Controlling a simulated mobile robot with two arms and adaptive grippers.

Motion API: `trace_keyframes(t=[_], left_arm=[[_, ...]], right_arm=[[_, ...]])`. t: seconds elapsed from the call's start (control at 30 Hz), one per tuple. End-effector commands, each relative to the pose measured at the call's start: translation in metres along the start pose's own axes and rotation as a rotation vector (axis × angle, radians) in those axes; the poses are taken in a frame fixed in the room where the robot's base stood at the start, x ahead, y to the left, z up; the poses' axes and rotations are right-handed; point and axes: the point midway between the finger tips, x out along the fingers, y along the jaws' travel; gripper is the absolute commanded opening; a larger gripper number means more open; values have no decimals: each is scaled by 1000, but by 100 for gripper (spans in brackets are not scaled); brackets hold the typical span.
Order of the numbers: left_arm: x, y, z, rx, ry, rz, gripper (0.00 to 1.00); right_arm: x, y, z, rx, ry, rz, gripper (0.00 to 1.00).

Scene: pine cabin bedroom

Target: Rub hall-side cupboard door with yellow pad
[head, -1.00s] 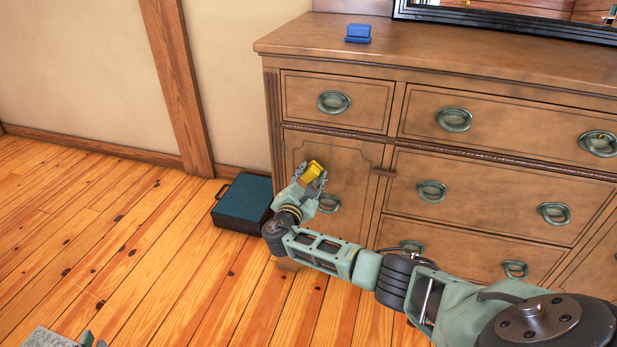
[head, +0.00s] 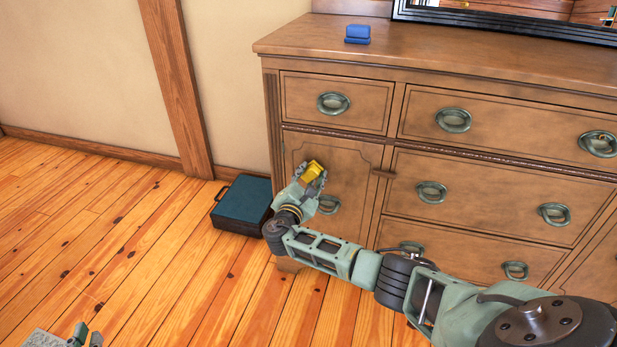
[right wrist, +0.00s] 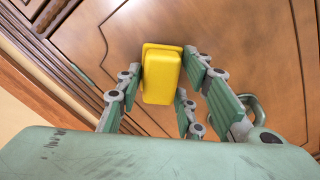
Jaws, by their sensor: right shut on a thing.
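The yellow pad (head: 313,171) is held between the fingers of my right gripper (head: 311,181). It also shows in the right wrist view (right wrist: 162,73), gripped upright between the green-padded fingers. The pad is in front of the cupboard door (head: 345,160) at the dresser's left end, over the door's upper middle part. I cannot tell whether it touches the wood. The door is shut, and its ring handle (head: 329,204) is partly hidden by my gripper. Only the tips of my left gripper (head: 86,337) show at the bottom left edge, and their opening is unclear.
A blue block-like object (head: 357,34) sits on the dresser top (head: 460,55). A dark teal case (head: 243,200) stands on the floor left of the dresser, close to my right wrist. Drawers with ring handles are right of the door. The plank floor (head: 110,240) at left is clear.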

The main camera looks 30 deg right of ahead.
Motion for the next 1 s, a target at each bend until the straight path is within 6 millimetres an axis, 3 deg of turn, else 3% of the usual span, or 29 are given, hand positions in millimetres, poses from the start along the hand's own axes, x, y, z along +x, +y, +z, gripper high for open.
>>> trace_keyframes(t=[1.0], left_arm=[[2, 3, -20, -2, 99, 7, 0]], right_arm=[[7, 0, 0, 0, -1, 0, 14]])
